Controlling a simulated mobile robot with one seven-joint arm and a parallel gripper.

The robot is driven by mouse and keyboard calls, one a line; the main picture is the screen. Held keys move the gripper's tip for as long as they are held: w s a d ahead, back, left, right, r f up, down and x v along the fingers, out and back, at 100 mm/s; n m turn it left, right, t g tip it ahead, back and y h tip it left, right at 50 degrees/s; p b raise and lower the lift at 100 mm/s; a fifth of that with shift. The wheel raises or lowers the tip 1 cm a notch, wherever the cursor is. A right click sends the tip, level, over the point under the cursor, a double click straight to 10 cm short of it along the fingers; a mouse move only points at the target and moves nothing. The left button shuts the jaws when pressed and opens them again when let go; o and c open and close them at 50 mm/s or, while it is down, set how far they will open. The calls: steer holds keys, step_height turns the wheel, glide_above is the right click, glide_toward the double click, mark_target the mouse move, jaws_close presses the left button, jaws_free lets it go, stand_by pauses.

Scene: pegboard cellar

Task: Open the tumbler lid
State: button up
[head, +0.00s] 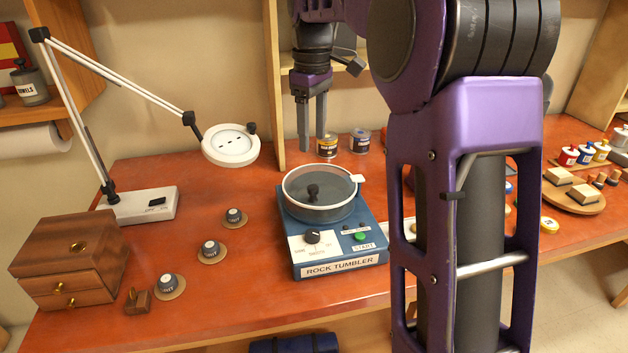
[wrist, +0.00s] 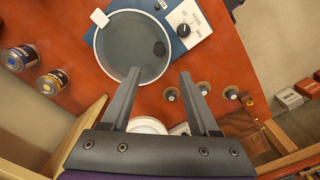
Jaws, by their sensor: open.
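The rock tumbler (head: 335,259) is a blue machine labelled ROCK TUMBLER, standing on the red-brown bench with a dial and a green start button.
Two small tins (head: 327,147) stand behind the tumbler. A magnifier lamp (head: 231,144) reaches over the bench at left. A wooden post (head: 273,80) rises behind. My arm hides the bench right of the tumbler.

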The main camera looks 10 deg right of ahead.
mark_target(313, 187)
step_height(313, 187, down, 12)
steer(key=shift+r, duration=0.1)
stand_by(0.4)
jaws_close()
stand_by(1.2)
